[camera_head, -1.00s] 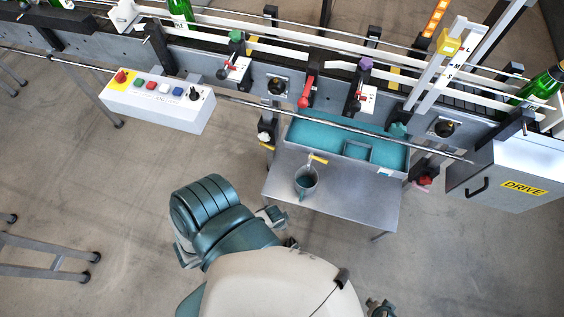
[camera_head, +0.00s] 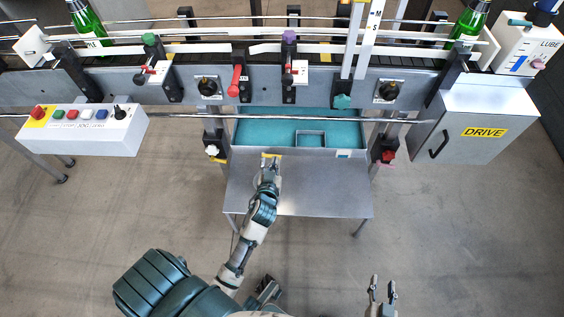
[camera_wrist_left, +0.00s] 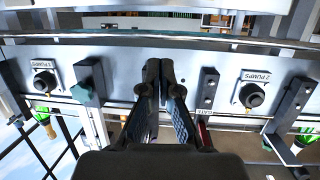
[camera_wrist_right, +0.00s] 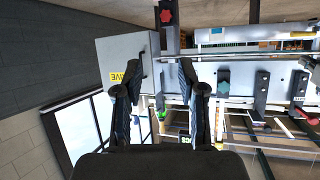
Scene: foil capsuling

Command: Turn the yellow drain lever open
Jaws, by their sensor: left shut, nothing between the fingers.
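The yellow drain lever (camera_head: 271,155) shows as a small yellow bar at the front edge of the teal drip tray (camera_head: 350,127). My left gripper (camera_head: 269,164) is at the lever, its tips just below it in the head view. I cannot tell whether they touch it. In the left wrist view the left fingers (camera_wrist_left: 159,68) are together and hold nothing. That view does not clearly show the lever. My right gripper (camera_head: 382,284) is apart from the lever, low on the right. In the right wrist view its fingers (camera_wrist_right: 153,75) are spread and empty.
A bare metal shelf (camera_head: 320,190) lies below the tray; the mug on it is mostly hidden by my left gripper. The DRIVE box (camera_head: 470,110) stands right, the button box (camera_head: 85,130) left. A long rail (camera_head: 185,115) crosses in front of the conveyor.

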